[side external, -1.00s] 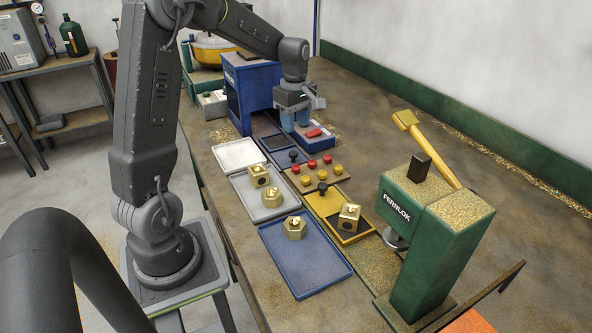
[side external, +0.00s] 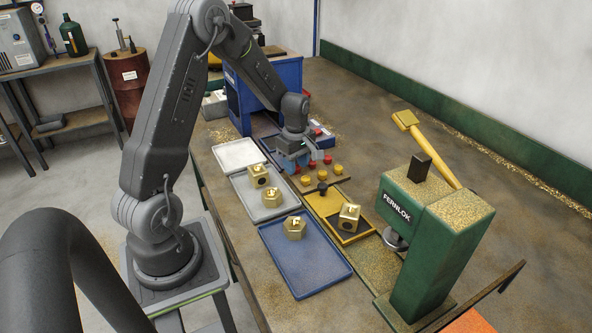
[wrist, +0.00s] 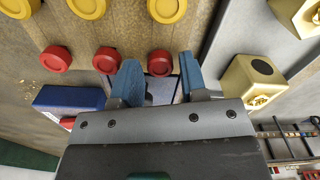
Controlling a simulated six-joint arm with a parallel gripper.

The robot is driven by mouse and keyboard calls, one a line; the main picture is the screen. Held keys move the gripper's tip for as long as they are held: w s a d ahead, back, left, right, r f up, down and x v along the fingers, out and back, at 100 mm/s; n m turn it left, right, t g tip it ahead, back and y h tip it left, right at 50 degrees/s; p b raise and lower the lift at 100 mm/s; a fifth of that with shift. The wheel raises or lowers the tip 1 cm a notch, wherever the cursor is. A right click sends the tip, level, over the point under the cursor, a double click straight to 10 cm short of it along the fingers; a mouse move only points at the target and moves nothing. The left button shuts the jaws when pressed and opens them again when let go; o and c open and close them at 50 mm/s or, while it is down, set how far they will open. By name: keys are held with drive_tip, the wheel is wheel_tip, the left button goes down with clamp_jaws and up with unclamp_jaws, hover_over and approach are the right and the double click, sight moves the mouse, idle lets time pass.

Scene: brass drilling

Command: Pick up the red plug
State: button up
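Three red plugs stand in a row on a brown wooden board. In the side view two of them, the far red plug (side external: 328,159) and the middle red plug (side external: 312,163), show; the third is hidden behind my gripper. In the wrist view all three show: the left (wrist: 55,58), the middle (wrist: 107,61) and the right red plug (wrist: 159,63). My gripper (wrist: 158,76) has its two blue fingers apart with nothing between them held. The right red plug appears just beyond the gap between the fingertips. In the side view my gripper (side external: 292,166) is low over the board's left end.
Yellow plugs (side external: 322,174) stand in a row beside the red ones. A grey tray (side external: 245,201) with brass blocks lies to the left, and a blue tray (side external: 310,275) in front. The green press (side external: 440,235) stands at right. A blue cabinet (side external: 280,82) is behind.

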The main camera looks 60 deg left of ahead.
drive_tip(key=shift+f, duration=0.45)
drive_tip(key=c, duration=0.5)
drive_tip(key=shift+r, duration=0.2)
drive_tip(key=shift+c, duration=0.2)
wheel_tip(320, 180, up, 4)
drive_tip(key=shift+s+a+r, duration=0.15)
drive_tip(key=s+a+r, duration=0.6)
drive_tip(key=s+r, duration=0.3)
drive_tip(key=shift+s+r, duration=0.2)
